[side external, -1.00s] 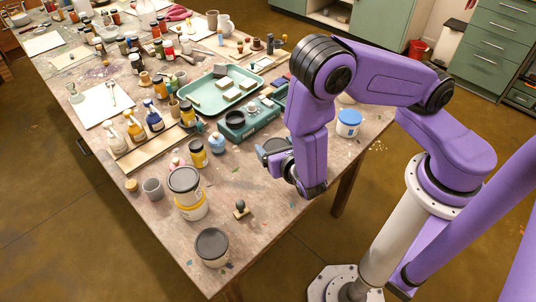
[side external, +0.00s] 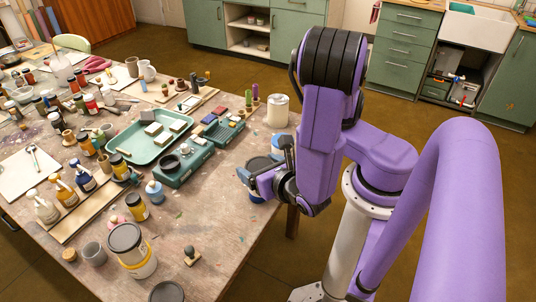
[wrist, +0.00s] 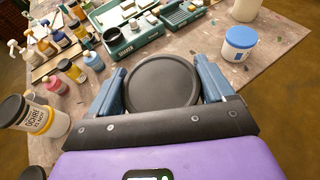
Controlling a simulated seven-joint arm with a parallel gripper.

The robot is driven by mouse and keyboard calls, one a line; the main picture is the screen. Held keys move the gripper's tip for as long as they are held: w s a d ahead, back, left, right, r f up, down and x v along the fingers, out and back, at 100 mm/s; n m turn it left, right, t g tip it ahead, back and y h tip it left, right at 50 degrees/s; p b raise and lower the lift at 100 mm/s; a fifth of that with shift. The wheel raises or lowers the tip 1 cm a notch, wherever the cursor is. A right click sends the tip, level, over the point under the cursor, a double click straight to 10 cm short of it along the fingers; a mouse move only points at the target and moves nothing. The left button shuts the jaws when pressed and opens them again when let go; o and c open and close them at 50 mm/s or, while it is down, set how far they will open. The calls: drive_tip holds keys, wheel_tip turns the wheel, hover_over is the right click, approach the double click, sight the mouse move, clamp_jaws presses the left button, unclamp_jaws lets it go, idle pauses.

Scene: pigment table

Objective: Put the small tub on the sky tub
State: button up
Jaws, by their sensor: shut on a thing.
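My gripper (wrist: 161,68) is shut on a small tub (wrist: 163,84) with a round dark grey lid, which sits between the two blue fingers in the wrist view. In the side view my gripper (side external: 264,164) is near the table's right edge, and the held tub is partly hidden by it. The sky tub (wrist: 238,46), white with a bright blue lid, stands upright on the table to the right of the held tub in the wrist view, apart from it.
A teal box (side external: 184,160) and a teal tray (side external: 152,135) lie left of my gripper. A tall white container (side external: 278,110) stands behind. A dark-lidded ochre tub (side external: 133,250) and several bottles are at left. Bare table surrounds the sky tub.

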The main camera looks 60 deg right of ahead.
drive_tip(key=s+d+r+m+g+h, duration=0.25)
drive_tip(key=d+m+g, duration=0.25)
drive_tip(key=d, duration=0.5)
drive_tip(key=s+d+r+m+g+h, duration=0.2)
drive_tip(key=d+r+m+g+h, duration=0.25)
drive_tip(key=d, duration=0.55)
drive_tip(key=shift+m, duration=0.45)
drive_tip(key=shift+w+d+f, duration=1.15)
drive_tip(key=shift+w+f, duration=0.75)
drive_tip(key=shift+f, duration=0.35)
drive_tip(key=shift+w+d+f, duration=1.1)
drive_tip(key=shift+w+f, duration=0.75)
drive_tip(key=shift+f, duration=0.35)
drive_tip(key=shift+w+d+f, duration=1.15)
drive_tip(key=shift+w+f, duration=0.75)
drive_tip(key=shift+f, duration=0.35)
drive_tip(key=shift+f, duration=0.15)
drive_tip(key=o, duration=1.1)
